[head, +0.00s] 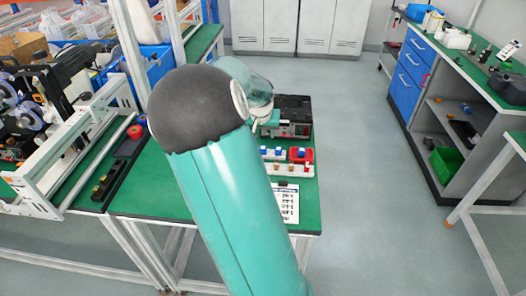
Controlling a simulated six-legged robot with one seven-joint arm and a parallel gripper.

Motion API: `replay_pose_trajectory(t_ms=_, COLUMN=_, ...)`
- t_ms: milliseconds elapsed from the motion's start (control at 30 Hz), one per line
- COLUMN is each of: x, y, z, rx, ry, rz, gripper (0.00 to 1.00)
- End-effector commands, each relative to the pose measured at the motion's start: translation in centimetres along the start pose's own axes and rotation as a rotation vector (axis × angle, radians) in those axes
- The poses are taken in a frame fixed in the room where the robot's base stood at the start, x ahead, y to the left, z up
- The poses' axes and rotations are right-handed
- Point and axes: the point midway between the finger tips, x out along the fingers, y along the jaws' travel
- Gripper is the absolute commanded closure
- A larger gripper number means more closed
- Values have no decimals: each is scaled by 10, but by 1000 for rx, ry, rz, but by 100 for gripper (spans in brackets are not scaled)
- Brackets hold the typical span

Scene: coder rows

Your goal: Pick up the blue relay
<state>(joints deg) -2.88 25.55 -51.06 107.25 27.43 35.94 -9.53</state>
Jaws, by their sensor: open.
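Small blue blocks that may be relays show on the green table (150,195), right of my arm. One blue block (278,151) sits on a white holder in the back row. Another blue block (301,152) sits at a red holder (308,157) just right of it. They are too small to tell for certain which is the blue relay.
A black machine (294,105) stands behind the holders. A printed sheet (287,203) lies near the table's front right. A white frame (70,150) fills the left side. A blue-drawer workbench (410,70) stands at right. Grey floor between is open.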

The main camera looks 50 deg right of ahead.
Motion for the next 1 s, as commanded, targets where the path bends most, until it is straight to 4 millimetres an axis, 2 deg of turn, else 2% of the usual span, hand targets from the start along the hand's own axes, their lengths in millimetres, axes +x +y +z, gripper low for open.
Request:
replay_pose_trajectory(t_ms=33, x=11, y=1, z=0, rx=2, ry=-2, rz=3, gripper=51)
replay_pose_trajectory(t_ms=133, x=28, y=1, z=0, rx=1, ry=-2, rz=2, gripper=51)
replay_pose_trajectory(t_ms=367, x=47, y=0, z=1, rx=-1, ry=-1, rz=0, gripper=51)
replay_pose_trajectory(t_ms=633, x=86, y=0, z=5, rx=0, ry=-2, rz=1, gripper=51)
replay_pose_trajectory(t_ms=767, x=95, y=0, z=4, rx=0, ry=1, rz=-1, gripper=51)
replay_pose_trajectory(t_ms=967, x=95, y=0, z=4, rx=0, ry=1, rz=-1, gripper=51)
replay_pose_trajectory(t_ms=1000, x=95, y=-1, z=4, rx=0, ry=1, rz=-2, gripper=57)
